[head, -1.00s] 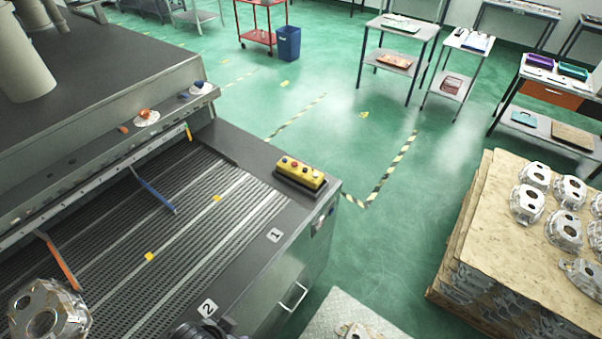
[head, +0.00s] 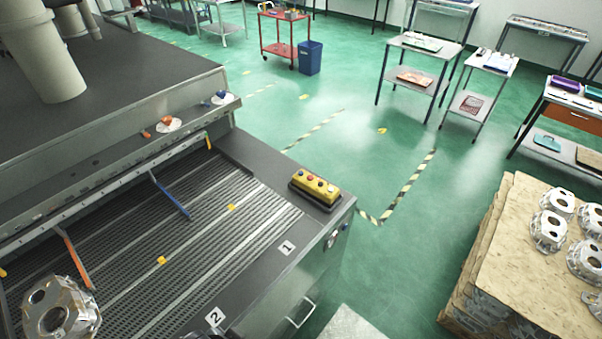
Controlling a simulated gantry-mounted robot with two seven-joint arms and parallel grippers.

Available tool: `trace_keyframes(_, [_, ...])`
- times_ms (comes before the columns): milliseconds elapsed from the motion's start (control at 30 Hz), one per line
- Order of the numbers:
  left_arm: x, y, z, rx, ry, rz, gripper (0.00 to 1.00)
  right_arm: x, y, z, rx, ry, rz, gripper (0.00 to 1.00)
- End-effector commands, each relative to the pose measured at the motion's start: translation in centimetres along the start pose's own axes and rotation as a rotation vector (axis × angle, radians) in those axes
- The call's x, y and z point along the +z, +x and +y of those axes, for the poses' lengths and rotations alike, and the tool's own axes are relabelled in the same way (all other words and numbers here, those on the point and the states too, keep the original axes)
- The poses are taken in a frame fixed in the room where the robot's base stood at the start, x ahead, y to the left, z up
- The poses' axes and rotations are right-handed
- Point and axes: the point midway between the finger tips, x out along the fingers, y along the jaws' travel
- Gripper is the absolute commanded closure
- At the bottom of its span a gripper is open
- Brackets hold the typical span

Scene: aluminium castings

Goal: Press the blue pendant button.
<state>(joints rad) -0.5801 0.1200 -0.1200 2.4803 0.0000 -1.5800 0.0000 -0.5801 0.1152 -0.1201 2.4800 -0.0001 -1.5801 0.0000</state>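A yellow pendant box (head: 316,190) lies on a dark base on the grey machine top, close to its right edge. It carries a row of small round buttons, at least one of them red. Neither of my grippers shows in the head view, and nothing touches the pendant.
A slatted machine bed (head: 180,235) with an aluminium casting (head: 60,310) lies left of the pendant. Blue (head: 171,195) and orange (head: 77,262) bars stand over it. A pallet stack (head: 500,270) of castings is at right. Green floor lies between.

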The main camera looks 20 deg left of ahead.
Motion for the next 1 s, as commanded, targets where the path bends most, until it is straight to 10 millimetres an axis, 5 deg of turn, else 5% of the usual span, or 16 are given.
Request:
trace_keyframes(300, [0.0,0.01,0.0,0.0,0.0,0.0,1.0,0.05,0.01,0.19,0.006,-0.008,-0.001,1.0])
trace_keyframes(1000, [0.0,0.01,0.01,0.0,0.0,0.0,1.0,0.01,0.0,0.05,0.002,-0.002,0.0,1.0])
